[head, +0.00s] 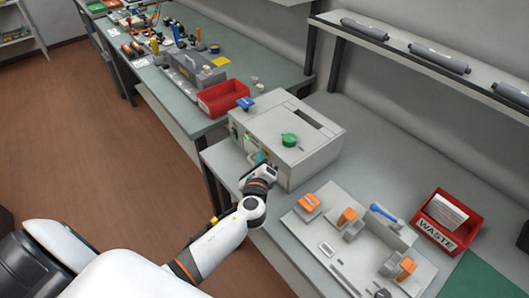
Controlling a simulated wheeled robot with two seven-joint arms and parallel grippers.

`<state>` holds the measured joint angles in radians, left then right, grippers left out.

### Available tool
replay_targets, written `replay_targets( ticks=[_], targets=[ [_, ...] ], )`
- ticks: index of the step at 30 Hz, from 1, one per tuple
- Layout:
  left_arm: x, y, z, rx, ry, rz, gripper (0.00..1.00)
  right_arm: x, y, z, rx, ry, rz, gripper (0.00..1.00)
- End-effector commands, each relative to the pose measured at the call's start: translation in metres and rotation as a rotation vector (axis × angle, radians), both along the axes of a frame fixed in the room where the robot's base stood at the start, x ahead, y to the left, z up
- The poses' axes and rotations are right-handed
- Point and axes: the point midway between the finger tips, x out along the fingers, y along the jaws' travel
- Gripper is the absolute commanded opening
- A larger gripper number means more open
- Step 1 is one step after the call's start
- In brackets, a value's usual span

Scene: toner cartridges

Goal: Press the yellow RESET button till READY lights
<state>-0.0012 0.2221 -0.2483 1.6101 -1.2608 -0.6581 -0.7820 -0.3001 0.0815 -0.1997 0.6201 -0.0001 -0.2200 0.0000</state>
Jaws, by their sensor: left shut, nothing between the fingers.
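A light grey machine (300,158) stands on the bench, with a round green knob (289,140) and a blue part (245,103) on top. A small green spot (247,137) shows bright on its front face; any lettering there is too small to read. I cannot make out the yellow RESET button; my gripper and wrist cover part of the front face. My left gripper (256,163) is shut and empty, right at the front face beside a teal part (261,156). I cannot tell whether it touches the face. My right gripper is not in view.
To the right of the machine lies a pale board (322,245) with orange parts. A red WASTE bin (467,232) stands beyond it. A shelf (400,55) above holds dark cylinders. A red bin (224,96) and tools are on the far bench.

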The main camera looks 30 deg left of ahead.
Motion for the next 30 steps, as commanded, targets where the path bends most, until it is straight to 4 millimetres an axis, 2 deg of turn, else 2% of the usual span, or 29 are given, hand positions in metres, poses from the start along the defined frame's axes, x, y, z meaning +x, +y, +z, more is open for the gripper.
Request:
replay_targets(
  ticks=[11, 21, 30],
  targets=[
    [0.0, -0.001, 0.0, -0.001, -0.001, -0.001, 0.0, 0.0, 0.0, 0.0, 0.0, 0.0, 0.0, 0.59],
    [-0.013, 0.005, 0.0, 0.0, 0.001, -0.001, 0.0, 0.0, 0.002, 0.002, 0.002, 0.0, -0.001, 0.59],
    [-0.014, 0.005, 0.0, -0.001, -0.001, -0.001, 0.0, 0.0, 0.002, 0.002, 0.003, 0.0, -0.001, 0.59]
  ],
)
